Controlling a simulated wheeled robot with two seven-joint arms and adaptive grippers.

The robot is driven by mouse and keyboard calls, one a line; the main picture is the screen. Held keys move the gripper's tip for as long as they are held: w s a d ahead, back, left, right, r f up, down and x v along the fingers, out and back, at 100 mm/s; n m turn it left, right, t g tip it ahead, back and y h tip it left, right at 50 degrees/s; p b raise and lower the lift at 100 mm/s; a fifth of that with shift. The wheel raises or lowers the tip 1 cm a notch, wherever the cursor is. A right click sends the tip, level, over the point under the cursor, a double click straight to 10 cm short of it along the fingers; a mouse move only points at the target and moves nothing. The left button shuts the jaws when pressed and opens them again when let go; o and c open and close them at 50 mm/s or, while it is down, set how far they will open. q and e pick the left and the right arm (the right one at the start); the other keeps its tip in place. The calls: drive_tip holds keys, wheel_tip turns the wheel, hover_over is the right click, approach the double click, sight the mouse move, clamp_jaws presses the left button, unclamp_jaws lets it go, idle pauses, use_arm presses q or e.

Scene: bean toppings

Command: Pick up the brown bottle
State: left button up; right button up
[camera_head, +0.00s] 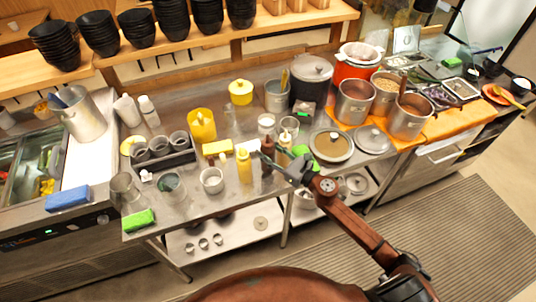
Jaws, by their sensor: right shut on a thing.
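The brown bottle (267,151) is upright on the steel table, just right of a yellow squeeze bottle (244,166). My right gripper (277,166) reaches in from the lower right, with its fingertips at the brown bottle. It is shut on the bottle, though the fingers are small and partly hide its lower side. I cannot tell whether the bottle's base still touches the table. My left gripper is not in view.
Close by stand a white bowl (212,181), a yellow container (202,126) and a flat round pan (331,145). Large steel pots (354,101) stand to the right on an orange cloth (376,133). A green sponge (138,220) lies at the table's front left corner.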

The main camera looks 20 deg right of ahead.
drive_tip(key=s+a+r+p, duration=0.5)
drive_tip(key=s+r, duration=0.5)
drive_tip(key=s, duration=0.3)
drive_tip(key=shift+s, duration=0.1)
drive_tip(key=o, duration=0.3)
drive_tip(key=shift+c, duration=1)
